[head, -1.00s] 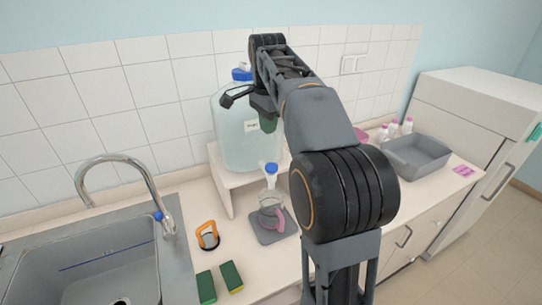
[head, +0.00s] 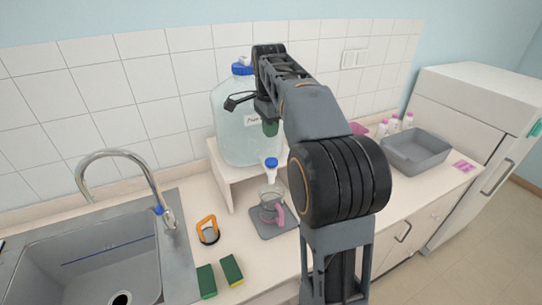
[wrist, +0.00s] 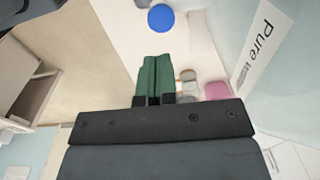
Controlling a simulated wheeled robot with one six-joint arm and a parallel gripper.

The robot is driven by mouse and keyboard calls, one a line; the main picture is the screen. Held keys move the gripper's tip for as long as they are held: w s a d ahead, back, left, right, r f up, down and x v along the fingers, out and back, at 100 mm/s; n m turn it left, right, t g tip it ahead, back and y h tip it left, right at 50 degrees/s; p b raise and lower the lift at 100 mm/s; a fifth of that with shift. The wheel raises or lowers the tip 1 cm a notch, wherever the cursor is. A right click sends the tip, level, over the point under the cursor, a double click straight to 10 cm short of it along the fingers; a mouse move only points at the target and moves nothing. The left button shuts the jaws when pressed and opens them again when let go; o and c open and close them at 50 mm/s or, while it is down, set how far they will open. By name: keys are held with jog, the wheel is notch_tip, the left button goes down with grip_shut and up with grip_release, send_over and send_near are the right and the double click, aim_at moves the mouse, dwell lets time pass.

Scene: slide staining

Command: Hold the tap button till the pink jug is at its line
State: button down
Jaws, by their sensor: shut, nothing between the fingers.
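The clear jug with a pink handle (head: 279,213) stands upright on a grey mat (head: 262,235) below the tap. Its water level and line are too small to make out. The tap's blue button (head: 271,163) is on top of the white tap at the front of the big water bottle (head: 236,135). My gripper (head: 270,128) is shut and empty, its green fingertips above the button and apart from it. In the wrist view the blue button (wrist: 160,18) shows beyond the shut green fingers (wrist: 152,80), with a gap between.
The bottle stands on a white riser (head: 228,175). A sink (head: 95,265) with a curved faucet is at left. An orange-handled item (head: 208,230) and two green sponges (head: 232,271) lie near the mat. A grey tub (head: 415,150) and pink-capped bottles (head: 394,123) are at right.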

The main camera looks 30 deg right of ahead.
aim_at(271, 161)
notch_tip(271, 161, down, 9)
jog(key=shift+d+f+p, duration=0.1)
jog(key=shift+d+p, duration=0.05)
jog(key=shift+p, duration=0.25)
